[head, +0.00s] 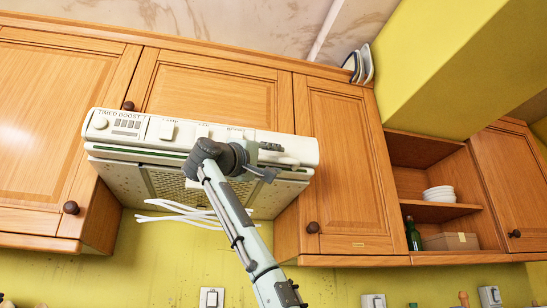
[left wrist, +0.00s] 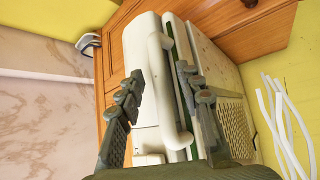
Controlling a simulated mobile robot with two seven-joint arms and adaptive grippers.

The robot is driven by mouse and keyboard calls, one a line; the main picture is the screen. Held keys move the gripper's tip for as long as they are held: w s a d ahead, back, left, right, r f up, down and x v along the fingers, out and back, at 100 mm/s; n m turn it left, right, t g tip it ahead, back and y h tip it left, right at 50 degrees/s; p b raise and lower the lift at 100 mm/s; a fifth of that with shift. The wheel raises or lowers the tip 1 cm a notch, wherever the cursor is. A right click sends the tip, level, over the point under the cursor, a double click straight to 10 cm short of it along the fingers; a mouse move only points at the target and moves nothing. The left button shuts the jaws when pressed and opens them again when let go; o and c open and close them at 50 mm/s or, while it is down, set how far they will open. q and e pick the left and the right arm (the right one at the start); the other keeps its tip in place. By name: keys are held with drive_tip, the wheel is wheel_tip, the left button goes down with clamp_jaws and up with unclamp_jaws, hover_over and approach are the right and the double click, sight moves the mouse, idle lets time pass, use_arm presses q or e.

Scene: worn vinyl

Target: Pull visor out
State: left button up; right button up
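The cream range hood (head: 125,125), with knobs and a switch on its front panel, hangs under the wooden wall cabinets. Its visor (head: 110,150) is the thin slab below the panel, close under the hood body. My left gripper (head: 271,160) is at the hood's front, right of its middle. In the left wrist view my gripper (left wrist: 160,76) is open, its fingers apart on either side of a pale bar handle (left wrist: 168,85) at the hood's front. I cannot tell whether a finger touches it. My right gripper is in neither view.
Wooden cabinet doors (head: 345,160) flank the hood. White curved rods (head: 180,211) hang below it. An open shelf at the right holds white bowls (head: 439,194), a green bottle (head: 413,235) and a box (head: 452,241). Plates (head: 362,65) stand on the cabinet top.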

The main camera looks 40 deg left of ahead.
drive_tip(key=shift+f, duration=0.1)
use_arm(q)
clamp_jaws()
idle(0.3)
drive_tip(key=shift+d, duration=0.1)
drive_tip(key=s+d+b, duration=0.3)
drive_tip(key=s+d, duration=0.1)
drive_tip(key=d, duration=0.1)
drive_tip(key=shift+s+d, duration=0.2)
drive_tip(key=shift+s, duration=0.05)
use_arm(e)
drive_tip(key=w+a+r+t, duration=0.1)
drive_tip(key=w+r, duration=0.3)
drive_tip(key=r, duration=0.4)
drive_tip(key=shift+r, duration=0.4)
use_arm(q)
drive_tip(key=shift+f, duration=0.1)
